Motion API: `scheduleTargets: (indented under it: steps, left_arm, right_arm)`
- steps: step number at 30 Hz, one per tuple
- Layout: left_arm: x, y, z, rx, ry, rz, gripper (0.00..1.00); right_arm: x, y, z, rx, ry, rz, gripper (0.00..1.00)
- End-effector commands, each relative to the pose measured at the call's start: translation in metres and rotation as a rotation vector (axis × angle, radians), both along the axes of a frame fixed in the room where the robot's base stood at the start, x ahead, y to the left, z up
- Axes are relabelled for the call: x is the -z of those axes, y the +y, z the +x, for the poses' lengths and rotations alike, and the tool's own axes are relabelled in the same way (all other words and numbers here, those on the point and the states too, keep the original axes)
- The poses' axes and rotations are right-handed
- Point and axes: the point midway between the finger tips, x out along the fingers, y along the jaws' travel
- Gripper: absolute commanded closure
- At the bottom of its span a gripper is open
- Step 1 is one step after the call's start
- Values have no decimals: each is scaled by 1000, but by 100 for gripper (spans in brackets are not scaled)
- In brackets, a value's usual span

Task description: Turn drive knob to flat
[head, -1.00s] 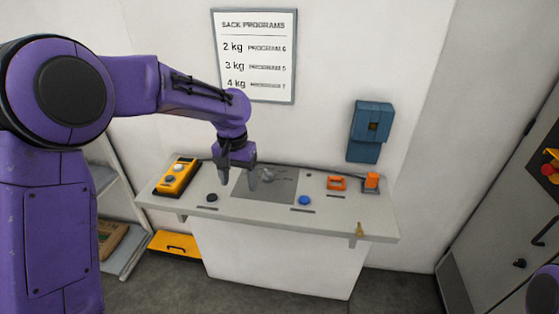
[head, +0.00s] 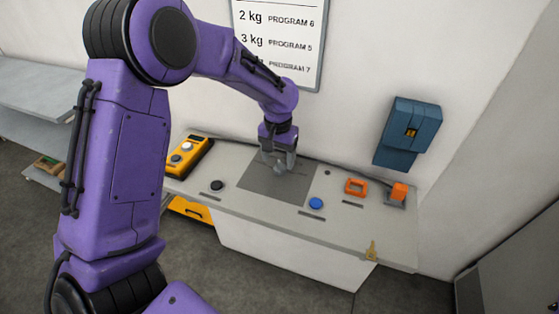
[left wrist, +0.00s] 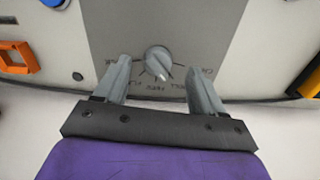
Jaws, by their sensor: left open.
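The drive knob (left wrist: 158,61) is a grey round dial with a light pointer on a darker grey panel (left wrist: 105,22). Lettering is set around it in the left wrist view, too small and tilted to read surely. The pointer aims toward the lower edge of that view, slightly right. My left gripper (left wrist: 158,67) is open, with one finger on each side of the knob. I cannot tell whether the fingers touch it. In the head view my left gripper (head: 278,165) is over the panel and largely hides the knob. My right gripper is out of view.
The counter (head: 340,232) also holds a yellow control box (head: 188,157), a black button (head: 217,186), a blue button (head: 316,204), an orange frame (head: 356,187) and an orange block (head: 398,191). A blue wall box (head: 407,134) and program sign (head: 278,40) are behind.

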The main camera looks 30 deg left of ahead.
Motion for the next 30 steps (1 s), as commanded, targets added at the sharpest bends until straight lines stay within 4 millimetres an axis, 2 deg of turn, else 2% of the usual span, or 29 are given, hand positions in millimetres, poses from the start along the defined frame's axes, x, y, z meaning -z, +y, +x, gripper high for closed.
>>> scheduleTargets:
  steps: [3, 6, 15, 20, 21, 30]
  left_arm:
    - [21, 0, 2, -1, 6, -1, 31]
    - [33, 1, 3, -3, 6, -2, 31]
    - [37, 2, 2, -4, 3, 0, 31]
    - [37, 2, 2, -5, 3, 0, 83]
    - [37, 2, 2, -5, 3, 0, 87]
    - [37, 2, 3, 26, 1, -1, 87]
  right_arm:
    - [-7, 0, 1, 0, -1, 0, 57]
    - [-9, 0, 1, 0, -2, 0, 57]
    - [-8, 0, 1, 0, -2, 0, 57]
    - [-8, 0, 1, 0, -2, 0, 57]
    - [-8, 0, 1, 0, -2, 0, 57]
    - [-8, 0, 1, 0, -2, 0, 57]
